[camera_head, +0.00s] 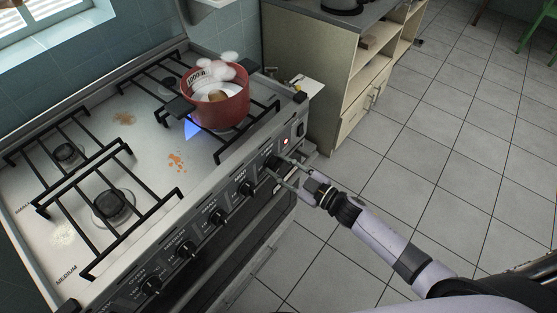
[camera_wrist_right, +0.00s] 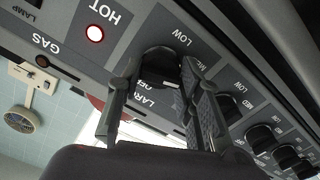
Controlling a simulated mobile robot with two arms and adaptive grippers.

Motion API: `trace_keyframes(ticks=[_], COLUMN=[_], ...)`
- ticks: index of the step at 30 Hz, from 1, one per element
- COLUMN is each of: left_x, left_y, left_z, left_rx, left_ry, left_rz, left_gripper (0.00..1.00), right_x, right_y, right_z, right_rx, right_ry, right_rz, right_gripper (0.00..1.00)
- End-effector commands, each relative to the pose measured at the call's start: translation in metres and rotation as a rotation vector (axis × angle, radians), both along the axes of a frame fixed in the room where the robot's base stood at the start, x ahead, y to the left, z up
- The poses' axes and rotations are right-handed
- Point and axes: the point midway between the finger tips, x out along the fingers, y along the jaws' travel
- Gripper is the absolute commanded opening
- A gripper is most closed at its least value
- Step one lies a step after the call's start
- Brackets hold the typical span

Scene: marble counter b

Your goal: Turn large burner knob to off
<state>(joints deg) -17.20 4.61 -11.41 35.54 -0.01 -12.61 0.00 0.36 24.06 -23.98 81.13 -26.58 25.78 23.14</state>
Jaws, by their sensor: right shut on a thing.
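The large burner knob (camera_wrist_right: 158,68) is black and sits on the stove's front panel by a label partly readable as "LAR". In the right wrist view, the two fingers of my right gripper (camera_wrist_right: 155,85) stand on either side of the knob, shut on it. My left gripper is not in view.
Several other black knobs, one of them here (camera_head: 247,188), line the panel (camera_head: 170,262) to the left. A lit red HOT lamp (camera_wrist_right: 95,33) is beside the large knob. A cabinet (camera_head: 325,95) stands right of the stove. The tiled floor (camera_head: 450,140) is open.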

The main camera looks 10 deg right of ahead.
Motion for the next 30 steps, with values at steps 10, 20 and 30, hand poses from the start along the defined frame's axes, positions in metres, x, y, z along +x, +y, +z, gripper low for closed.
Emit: trace_keyframes(ticks=[10,20,30], left_x=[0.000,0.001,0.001], left_y=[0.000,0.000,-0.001], left_z=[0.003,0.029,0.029], left_rx=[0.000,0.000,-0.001], left_ry=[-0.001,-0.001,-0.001], left_rz=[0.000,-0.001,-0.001], left_gripper=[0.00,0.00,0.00], right_x=[-0.001,-0.001,-0.001], right_y=[0.000,0.000,0.000], right_z=[0.000,0.001,-0.001], right_rx=[0.033,0.361,0.420], right_ry=[0.026,0.286,0.329], right_rz=[0.002,0.000,0.000], right_gripper=[0.17,0.17,0.17])
